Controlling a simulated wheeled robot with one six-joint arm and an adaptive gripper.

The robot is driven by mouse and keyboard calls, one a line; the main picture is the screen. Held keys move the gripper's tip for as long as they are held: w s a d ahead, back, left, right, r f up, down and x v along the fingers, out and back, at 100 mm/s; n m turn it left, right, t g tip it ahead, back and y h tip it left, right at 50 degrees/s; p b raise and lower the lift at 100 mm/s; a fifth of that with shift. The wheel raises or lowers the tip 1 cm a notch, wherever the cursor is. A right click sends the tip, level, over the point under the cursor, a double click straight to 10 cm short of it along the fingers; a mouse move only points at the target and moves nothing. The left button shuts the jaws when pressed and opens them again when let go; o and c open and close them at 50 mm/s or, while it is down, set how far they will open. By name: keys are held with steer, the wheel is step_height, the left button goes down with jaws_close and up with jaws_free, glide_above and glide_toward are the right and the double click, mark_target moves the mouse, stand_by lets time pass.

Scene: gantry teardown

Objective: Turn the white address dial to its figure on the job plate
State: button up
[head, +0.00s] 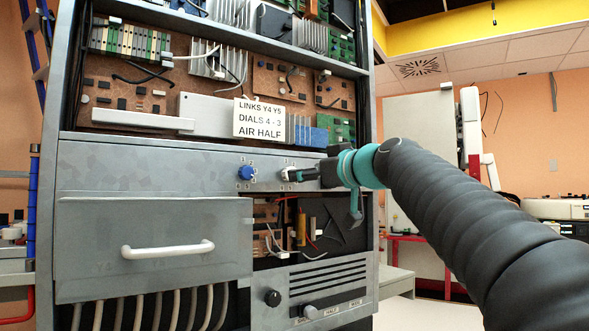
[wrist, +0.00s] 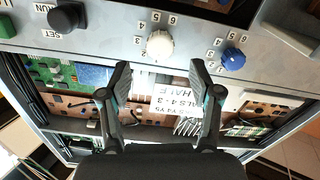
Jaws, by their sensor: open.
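The white address dial (head: 286,173) is on the grey panel strip, right of the blue dial (head: 245,173). In the wrist view the white dial (wrist: 159,46) has figures around it, with 3, 4, 5 and 6 readable; which one it points to I cannot tell. My gripper (head: 302,175) is close in front of the white dial. In the wrist view my gripper (wrist: 158,78) is open, and the dial shows beyond the gap between its fingertips, with no visible contact. The job plate (head: 259,118) reads "LINKS Y4 Y5, DIALS 4 - 3, AIR HALF".
The blue dial (wrist: 233,58) is beside the white one. A black knob (wrist: 67,17) marked RUN and SET is on the other side. A drawer (head: 150,225) with a white handle is below left. Circuit boards and an open wired bay (head: 315,225) surround the strip.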

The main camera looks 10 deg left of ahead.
steer(key=p+x, duration=0.1)
steer(key=x, duration=0.5)
steer(key=shift+p, duration=0.3)
steer(key=c, duration=1.1)
steer(key=shift+c, duration=0.2)
